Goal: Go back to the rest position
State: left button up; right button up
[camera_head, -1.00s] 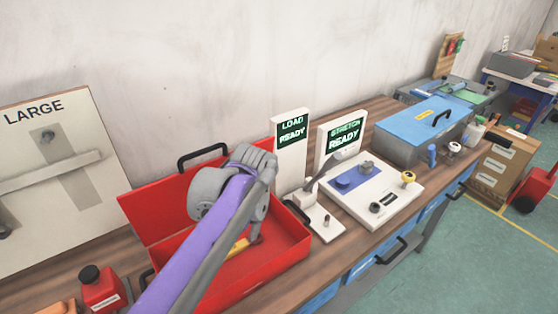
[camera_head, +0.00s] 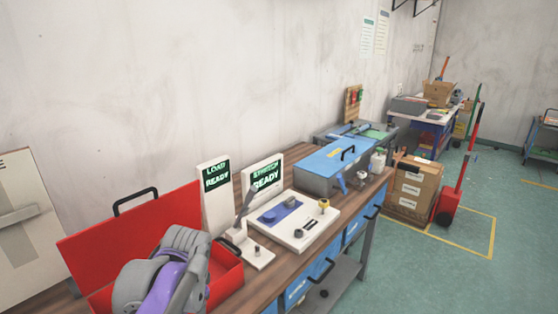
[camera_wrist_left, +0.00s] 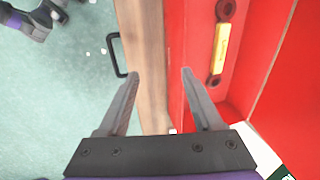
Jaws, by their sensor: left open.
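My left gripper (camera_wrist_left: 159,75) is open and empty in the left wrist view. Its two fingers point over the wooden bench edge and the red toolbox (camera_wrist_left: 225,90). In the head view my left arm covers part of the open red toolbox (camera_head: 130,235) at the lower left, and the fingertips are hidden. A yellow-handled tool (camera_wrist_left: 219,48) lies in the toolbox, apart from the fingers. My right gripper is not seen in the head view.
The workbench (camera_head: 292,276) carries a load display (camera_head: 216,180), a stretch display (camera_head: 265,178), a white control panel (camera_head: 300,236) and a blue-lidded box (camera_head: 325,168). A carton (camera_head: 415,188) and a red hand truck (camera_head: 450,205) stand beyond. Green floor (camera_head: 430,280) is open at right.

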pick_arm(q)
jog(key=s+f+n+t+h+p, duration=0.1)
jog(key=s+f+n, duration=0.3)
jog(key=s, duration=0.4)
jog(key=s+d+f+n+t+h+p, duration=0.1)
jog(key=s+f+n+t, duration=0.1)
jog(key=s+f, duration=0.3)
jog(key=s+n, duration=0.1)
jog(key=s, duration=0.2)
jog(key=shift+s+d+f+n+p, duration=0.2)
jog(key=shift+s+f+n+p, duration=0.1)
jog(key=shift+f+n, duration=0.1)
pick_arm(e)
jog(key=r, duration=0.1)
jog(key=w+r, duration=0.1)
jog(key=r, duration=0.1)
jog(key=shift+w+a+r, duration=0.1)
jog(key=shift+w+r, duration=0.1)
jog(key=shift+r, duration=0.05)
